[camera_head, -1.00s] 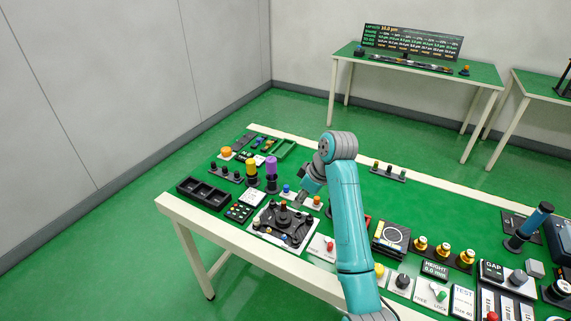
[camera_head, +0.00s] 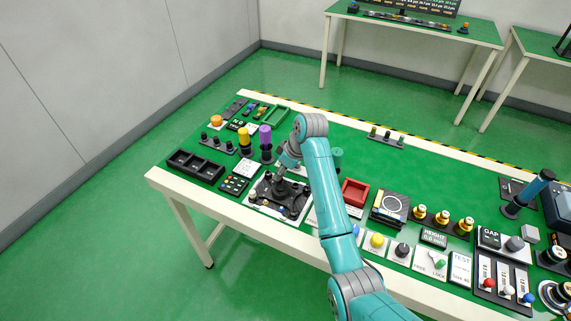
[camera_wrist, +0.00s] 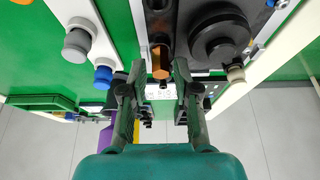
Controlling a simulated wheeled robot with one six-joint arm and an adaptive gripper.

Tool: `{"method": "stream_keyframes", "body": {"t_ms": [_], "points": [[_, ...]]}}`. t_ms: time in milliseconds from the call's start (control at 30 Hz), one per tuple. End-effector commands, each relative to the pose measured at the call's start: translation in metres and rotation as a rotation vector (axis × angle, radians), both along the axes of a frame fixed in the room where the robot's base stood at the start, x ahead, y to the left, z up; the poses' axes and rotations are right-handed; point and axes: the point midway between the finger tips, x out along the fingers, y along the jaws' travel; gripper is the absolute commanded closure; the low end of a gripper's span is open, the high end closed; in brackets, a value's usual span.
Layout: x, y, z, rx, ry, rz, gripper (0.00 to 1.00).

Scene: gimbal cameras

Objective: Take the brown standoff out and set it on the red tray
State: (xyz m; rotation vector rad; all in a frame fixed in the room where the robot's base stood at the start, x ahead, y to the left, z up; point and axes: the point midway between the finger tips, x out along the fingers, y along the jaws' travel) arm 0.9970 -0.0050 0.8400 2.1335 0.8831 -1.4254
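The brown standoff (camera_wrist: 160,62) is a small orange-brown post on the black fixture plate in the wrist view. My gripper (camera_wrist: 159,74) is open, with one finger on each side of the standoff's near end. A gap shows on both sides, so the fingers do not visibly clamp it. In the head view my gripper (camera_head: 279,182) is low over the black fixture (camera_head: 265,197), and it hides the standoff there. The red tray (camera_head: 355,192) is a square, empty tray on the green table, right of my arm.
A round black knob (camera_wrist: 220,38) and a cream peg (camera_wrist: 236,73) stand right of the standoff. Grey (camera_wrist: 77,46) and blue (camera_wrist: 103,76) pegs stand left. Purple (camera_head: 265,137) and yellow (camera_head: 244,137) cylinders stand behind the fixture. A black compartment tray (camera_head: 196,166) is at left.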

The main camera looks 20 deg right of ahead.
Motion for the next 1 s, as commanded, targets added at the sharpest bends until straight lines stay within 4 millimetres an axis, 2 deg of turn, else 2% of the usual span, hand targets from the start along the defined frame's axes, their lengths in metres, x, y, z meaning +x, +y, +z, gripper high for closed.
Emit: {"method": "stream_keyframes", "body": {"t_ms": [200, 467, 500, 600, 633, 867, 1000], "points": [[0.0034, 0.0038, -0.0122, 0.0, 0.0, 0.001, 0.7], [0.0037, 0.0041, -0.0133, 0.0, 0.0, 0.001, 0.7], [0.0037, 0.0041, -0.0132, 0.0, 0.0, 0.001, 0.72], [0.0037, 0.004, -0.0131, 0.0, 0.0, 0.001, 0.97], [0.0037, 0.004, -0.0131, 0.0, 0.0, 0.001, 1.0], [0.0041, 0.0035, -0.0128, 0.0, 0.001, 0.03, 1.0], [0.0046, 0.0033, -0.0122, 0.0, 0.001, 0.17, 1.0]]}}
